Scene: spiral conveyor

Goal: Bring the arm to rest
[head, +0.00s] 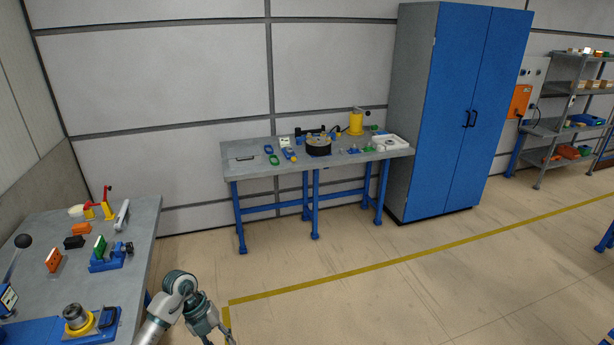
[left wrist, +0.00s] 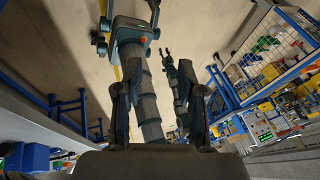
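My left arm comes in at the bottom of the head view, folded at the elbow. Its left gripper (head: 216,338) hangs downward over the floor, to the right of the near left bench. In the left wrist view the two fingers of the left gripper (left wrist: 163,88) stand apart with nothing between them, so it is open and empty. My right gripper (left wrist: 164,50) shows small beyond them in the left wrist view, its two prongs apart and apparently empty. The right arm is out of the head view.
A grey bench (head: 140,240) with fixtures stands close on the left. A second workbench (head: 250,172) with small parts is against the wall, beside a blue cabinet (head: 460,120). Shelving (head: 545,125) stands far right. The floor (head: 380,290) in front is open, with yellow lines.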

